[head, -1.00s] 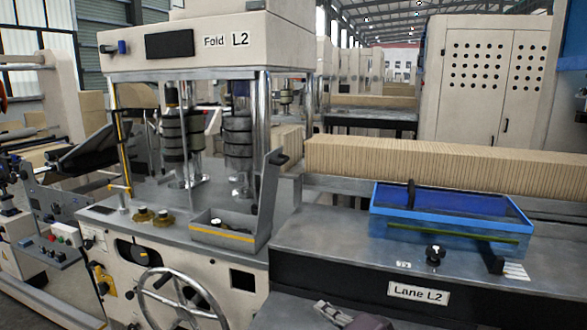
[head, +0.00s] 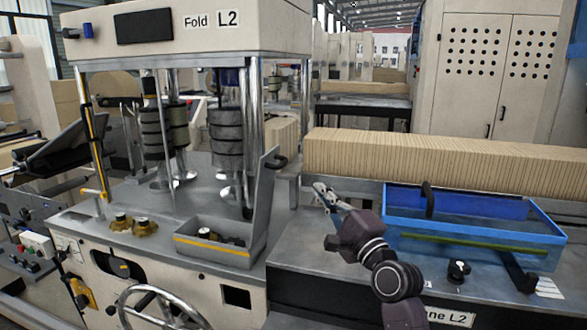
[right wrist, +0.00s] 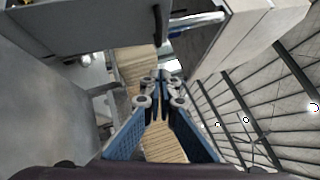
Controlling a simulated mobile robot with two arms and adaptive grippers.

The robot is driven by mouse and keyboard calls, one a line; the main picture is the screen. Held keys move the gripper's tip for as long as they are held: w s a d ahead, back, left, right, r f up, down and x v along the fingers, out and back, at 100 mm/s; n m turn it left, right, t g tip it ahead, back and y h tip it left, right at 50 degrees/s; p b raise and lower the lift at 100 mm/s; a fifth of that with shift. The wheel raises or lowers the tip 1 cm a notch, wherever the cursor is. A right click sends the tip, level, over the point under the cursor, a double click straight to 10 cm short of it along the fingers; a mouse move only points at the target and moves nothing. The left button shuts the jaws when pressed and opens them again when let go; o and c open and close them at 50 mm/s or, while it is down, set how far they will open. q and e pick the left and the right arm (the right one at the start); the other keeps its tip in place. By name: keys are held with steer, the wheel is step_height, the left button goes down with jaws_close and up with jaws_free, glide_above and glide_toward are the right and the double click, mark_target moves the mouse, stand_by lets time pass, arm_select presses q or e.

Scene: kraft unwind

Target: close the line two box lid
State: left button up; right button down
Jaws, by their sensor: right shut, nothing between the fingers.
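The grey metal box (head: 212,249) with a yellow stripe sits on the deck of the Fold L2 machine in the head view. Its lid (head: 262,205) stands open, nearly upright at the box's right side, with a black handle (head: 277,161) at the top. A few dark and brass-coloured parts lie in the box. My right gripper (head: 318,190) is shut and empty, to the right of the lid and apart from it. Its closed fingers also show in the right wrist view (right wrist: 162,78). My left gripper is out of view.
A blue tray (head: 500,249) with a black handle sits on the Lane L2 table, right of my arm. A long row of brown folded kraft paper (head: 440,157) runs behind it. A black knob (head: 458,270) stands on the table. A handwheel (head: 150,305) is below the box.

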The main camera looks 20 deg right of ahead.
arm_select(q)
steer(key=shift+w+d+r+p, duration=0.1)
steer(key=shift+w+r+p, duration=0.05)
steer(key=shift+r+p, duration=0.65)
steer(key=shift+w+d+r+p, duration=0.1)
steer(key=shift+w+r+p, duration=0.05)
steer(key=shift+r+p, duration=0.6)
arm_select(e)
steer(key=w+a+r, duration=0.2)
steer(key=w+a, duration=0.2)
steer(key=w, duration=0.4)
steer(key=shift+w+a+r, duration=0.15)
steer(key=shift+w+r, duration=0.1)
steer(key=shift+r, duration=0.1)
